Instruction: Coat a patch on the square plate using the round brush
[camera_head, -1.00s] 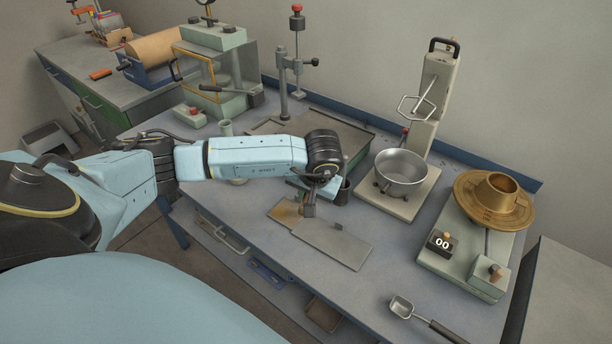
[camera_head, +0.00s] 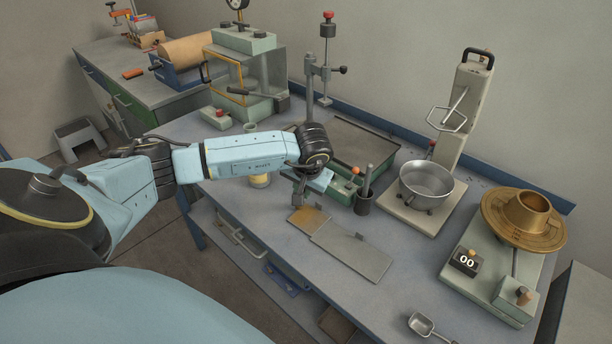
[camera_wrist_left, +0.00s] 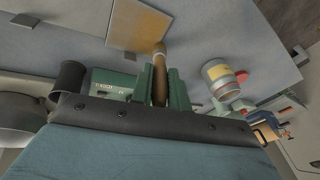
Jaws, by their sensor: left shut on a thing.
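The square plate (camera_head: 309,221) lies flat on the bench, with an orange-tan coat over part of it; in the wrist view the same plate (camera_wrist_left: 139,24) shows a yellowish coat. My left gripper (camera_head: 299,199) is over the plate's back left edge. In the wrist view its green fingers (camera_wrist_left: 160,86) are shut on the round brush (camera_wrist_left: 159,76), whose brown handle shows between them. The brush's end is by the plate's edge; I cannot tell whether it touches. In the head view the brush is mostly hidden by the gripper. My right gripper is out of view.
A longer grey plate (camera_head: 352,255) lies against the square one. A dark cup (camera_head: 363,204) holding a tool stands to the right, then a metal bowl (camera_head: 427,182). A yellow-labelled jar (camera_wrist_left: 219,78) is beside the gripper. The bench's front left is clear.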

